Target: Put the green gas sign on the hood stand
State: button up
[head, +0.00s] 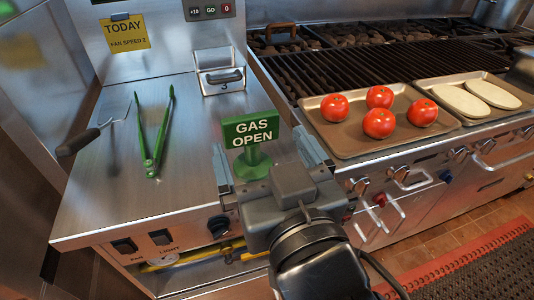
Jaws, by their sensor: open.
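The green gas sign (251,131) reads "GAS OPEN" and stands upright on a round green foot near the right front of the steel counter. My gripper (266,160) is open, with one finger left of the sign's stem and the other right of it. I cannot tell whether either finger touches it. My wrist hides the counter's front right corner. No stand is labelled as the hood stand. A small steel holder with a dark handle, marked 3 (222,81), is at the counter's back right.
Green tongs (151,145) and a dark-handled spatula (88,139) lie on the counter (190,190). A yellow note (125,32) is on the back panel. Right of the counter is a grill with a tray (345,145) of several tomatoes and another tray (467,117). Knobs line its front.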

aim_at(252, 121)
jog(key=shift+p+x, duration=0.6)
jog(key=shift+x, duration=3.3)
jog(key=shift+d+f, duration=0.15)
jog(key=c, duration=1.3)
jog(key=shift+c, duration=0.2)
notch_tip(252, 121, up, 4)
jog(key=shift+r, duration=0.1)
jog(key=s+d+r+p, duration=0.3)
jog(key=d+r, duration=0.3)
jog(key=d, duration=0.5)
jog(key=shift+r, duration=0.4)
